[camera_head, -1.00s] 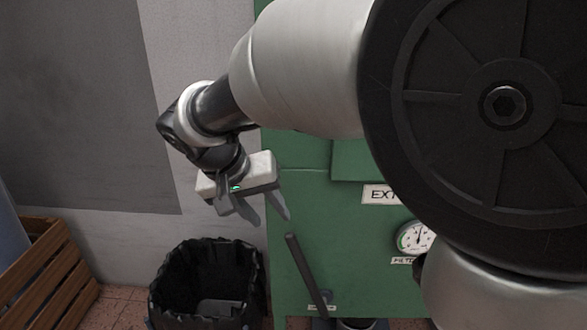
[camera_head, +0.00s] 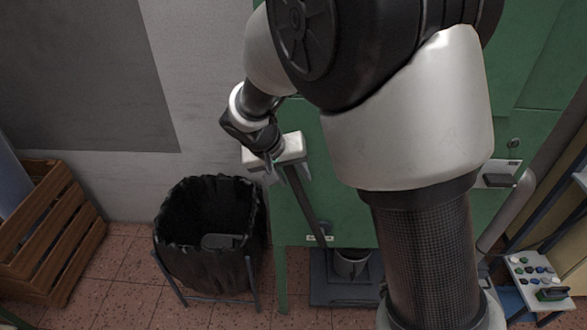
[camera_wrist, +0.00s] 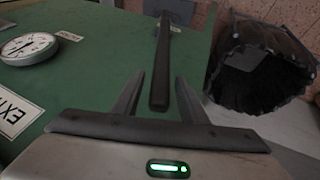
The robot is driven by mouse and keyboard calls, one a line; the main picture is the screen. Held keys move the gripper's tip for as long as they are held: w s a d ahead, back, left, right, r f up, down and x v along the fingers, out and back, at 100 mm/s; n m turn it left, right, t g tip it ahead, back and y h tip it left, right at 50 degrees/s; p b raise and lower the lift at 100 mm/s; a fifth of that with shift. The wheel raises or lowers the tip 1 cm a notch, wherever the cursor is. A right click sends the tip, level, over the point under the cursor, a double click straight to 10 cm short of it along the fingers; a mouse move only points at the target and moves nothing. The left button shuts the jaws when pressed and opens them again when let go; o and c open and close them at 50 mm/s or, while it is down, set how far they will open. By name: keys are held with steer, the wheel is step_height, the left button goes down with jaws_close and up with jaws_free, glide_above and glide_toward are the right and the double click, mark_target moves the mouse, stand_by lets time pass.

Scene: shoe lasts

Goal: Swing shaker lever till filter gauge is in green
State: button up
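The shaker lever is a dark bar (camera_head: 305,200) slanting up from the foot of the green extractor cabinet (camera_head: 294,226). In the wrist view the lever (camera_wrist: 161,60) runs toward me, and its near end lies between the two fingers. My gripper (camera_head: 282,174) is at the lever's upper end; in the wrist view its fingers (camera_wrist: 160,76) are open, with visible gaps on both sides of the bar. The round white filter gauge (camera_wrist: 29,48) shows at left in the wrist view; its needle reading is too small to tell. My arm hides the gauge in the head view.
A black-lined bin (camera_head: 208,240) on a stand is left of the cabinet, and a wooden crate (camera_head: 50,235) is farther left. A grey bucket (camera_head: 352,264) stands by the lever's foot. A control panel with several buttons (camera_head: 537,280) is at right.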

steer(key=shift+w+d+f, duration=0.1)
steer(key=shift+f, duration=0.1)
jaws_close()
steer(key=shift+r, duration=0.1)
